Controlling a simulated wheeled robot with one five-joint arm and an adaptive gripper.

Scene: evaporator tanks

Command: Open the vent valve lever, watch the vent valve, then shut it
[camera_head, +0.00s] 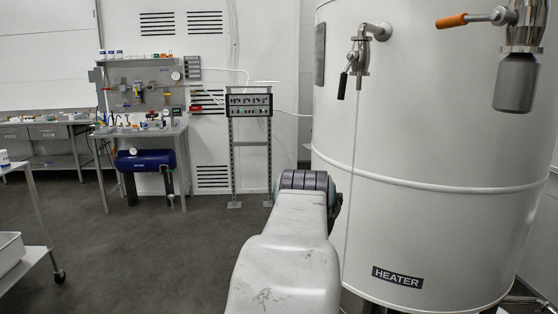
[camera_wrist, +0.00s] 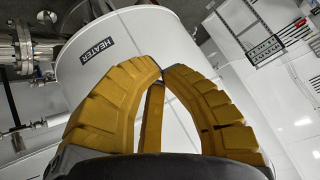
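A valve with an orange-handled lever (camera_head: 466,19) sits high on the white tank marked HEATER (camera_head: 430,140), at the upper right of the head view. The lever points left, roughly level, and a grey cylinder (camera_head: 515,82) hangs below the valve. A steel tap with a black lever (camera_head: 343,85) is further left on the tank; its lever hangs down. No label shows which is the vent valve. My gripper (camera_wrist: 162,71) shows in the wrist view with its yellow fingertips together and nothing between them. The tank is behind it, and neither lever shows there.
A thin line (camera_head: 352,170) runs down from the steel tap along the tank. A control panel on a stand (camera_head: 249,105) and a workbench (camera_head: 140,130) stand at the back. A cart (camera_head: 25,262) is at the left edge. The floor between is clear.

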